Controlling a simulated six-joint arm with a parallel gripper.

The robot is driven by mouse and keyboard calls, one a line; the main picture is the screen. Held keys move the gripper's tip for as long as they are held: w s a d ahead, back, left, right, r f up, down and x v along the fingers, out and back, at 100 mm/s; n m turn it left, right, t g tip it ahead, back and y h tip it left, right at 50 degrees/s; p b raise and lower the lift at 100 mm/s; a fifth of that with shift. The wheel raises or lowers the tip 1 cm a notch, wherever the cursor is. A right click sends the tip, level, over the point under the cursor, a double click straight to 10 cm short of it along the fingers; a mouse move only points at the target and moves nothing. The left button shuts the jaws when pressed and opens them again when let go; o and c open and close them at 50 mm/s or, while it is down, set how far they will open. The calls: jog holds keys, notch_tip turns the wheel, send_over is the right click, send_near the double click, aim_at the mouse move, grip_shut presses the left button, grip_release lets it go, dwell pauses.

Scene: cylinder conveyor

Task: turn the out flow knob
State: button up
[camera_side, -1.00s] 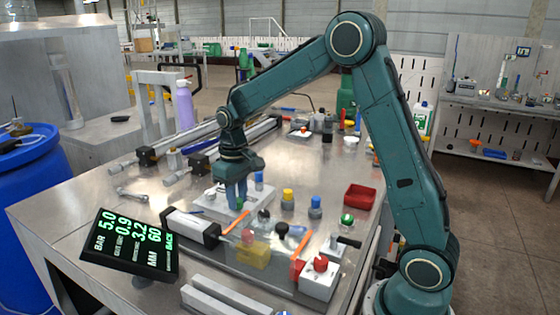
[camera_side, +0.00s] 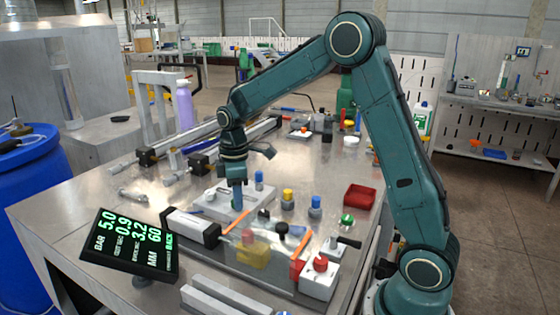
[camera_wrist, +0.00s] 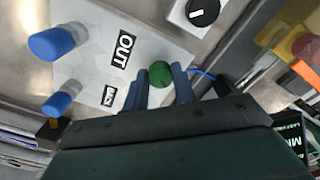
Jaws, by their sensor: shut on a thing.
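The green out flow knob (camera_wrist: 160,74) sits on a pale panel (camera_wrist: 88,62) beside a black "OUT" label (camera_wrist: 122,50) in the wrist view. My gripper (camera_wrist: 161,84) is shut on the green knob, with one blue finger on each side of it. In the side view my gripper (camera_side: 238,207) points straight down onto the pale panel (camera_side: 213,203), its fingers seen nearly edge-on. The knob is hidden or too small to make out there.
Blue-capped parts (camera_wrist: 52,42) stand near the panel in the wrist view. In the side view a yellow-capped part (camera_side: 287,196), a red tray (camera_side: 359,196) and a green button (camera_side: 347,220) lie to the right. The lit display (camera_side: 130,243) stands at the front left.

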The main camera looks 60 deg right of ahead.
jog(key=shift+r, duration=0.1)
dwell(0.4)
jog(key=o, duration=1)
notch_tip(320, 180, up, 14)
jog(key=shift+f, duration=0.15)
dwell(0.3)
